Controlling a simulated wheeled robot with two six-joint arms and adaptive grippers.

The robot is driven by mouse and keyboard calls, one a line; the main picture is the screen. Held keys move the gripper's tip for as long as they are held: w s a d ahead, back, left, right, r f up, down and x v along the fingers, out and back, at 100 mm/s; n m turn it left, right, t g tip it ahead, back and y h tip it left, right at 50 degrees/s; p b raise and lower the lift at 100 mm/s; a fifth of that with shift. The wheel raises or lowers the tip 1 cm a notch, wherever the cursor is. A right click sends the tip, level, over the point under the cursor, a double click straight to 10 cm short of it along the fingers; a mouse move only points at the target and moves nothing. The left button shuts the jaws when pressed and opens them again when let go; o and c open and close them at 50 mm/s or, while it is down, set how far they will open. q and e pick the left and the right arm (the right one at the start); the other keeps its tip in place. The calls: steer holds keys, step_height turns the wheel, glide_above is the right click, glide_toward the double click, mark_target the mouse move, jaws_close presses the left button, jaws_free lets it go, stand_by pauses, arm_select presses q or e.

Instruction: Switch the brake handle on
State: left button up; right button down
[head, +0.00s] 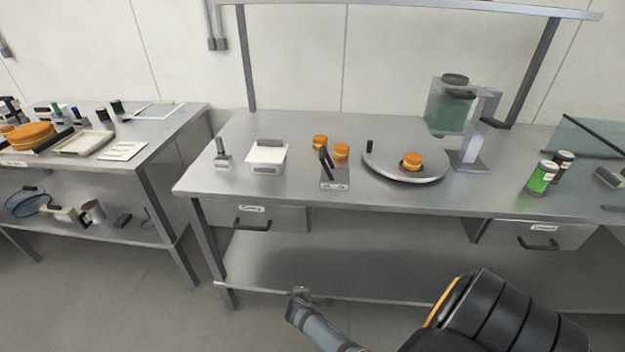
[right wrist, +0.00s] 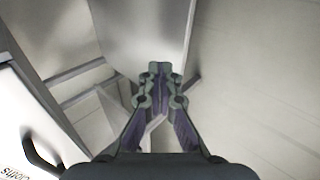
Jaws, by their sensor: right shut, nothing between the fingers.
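A small grey device with a black upright lever (head: 326,163) stands near the table's front edge in the head view. A second small grey device with a dark upright handle (head: 221,150) stands at the table's left end. A short black peg (head: 369,146) stands at the left rim of the round turntable (head: 435,174). I cannot tell for sure which is the brake handle. My right gripper (right wrist: 160,75) is shut and empty in the right wrist view, away from all three. My left gripper is not in view.
The steel table (head: 290,205) also holds a white box (head: 266,157), filled rounds (head: 341,151), a dispenser (head: 450,108) and jars (head: 541,178). The turntable bears one round (head: 412,160). Drawers with handles (head: 253,225) hang below. A side table (head: 150,132) stands left.

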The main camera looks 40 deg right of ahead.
steer(key=w+d+r+n+t+h+b, duration=0.1)
steer(key=w+d+r+h+b, duration=0.1)
steer(key=w+r, duration=0.45)
steer(key=w+d+r+t+h+b, duration=0.2)
steer(key=w+d+r+h, duration=0.15)
steer(key=r, duration=0.55)
steer(key=r+h+b, duration=0.1)
steer(key=r, duration=0.4)
steer(key=d+r+h+b, duration=0.1)
steer(key=r+h, duration=0.1)
steer(key=r, duration=0.3)
steer(key=d+r+m+h+b, duration=0.1)
steer(key=r, duration=0.5)
steer(key=shift+s+d+r+g, duration=0.1)
steer(key=shift+s+g, duration=0.1)
steer(key=shift+g, duration=0.2)
arm_select(q)
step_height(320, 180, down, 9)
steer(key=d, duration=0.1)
steer(key=shift+p, duration=0.35)
arm_select(e)
steer(key=w+r, duration=0.1)
steer(key=w+r+n+h, duration=0.1)
steer(key=w+r+n+t, duration=0.1)
steer(key=r, duration=0.1)
steer(key=shift+a+h, duration=0.25)
steer(key=shift+a, duration=0.05)
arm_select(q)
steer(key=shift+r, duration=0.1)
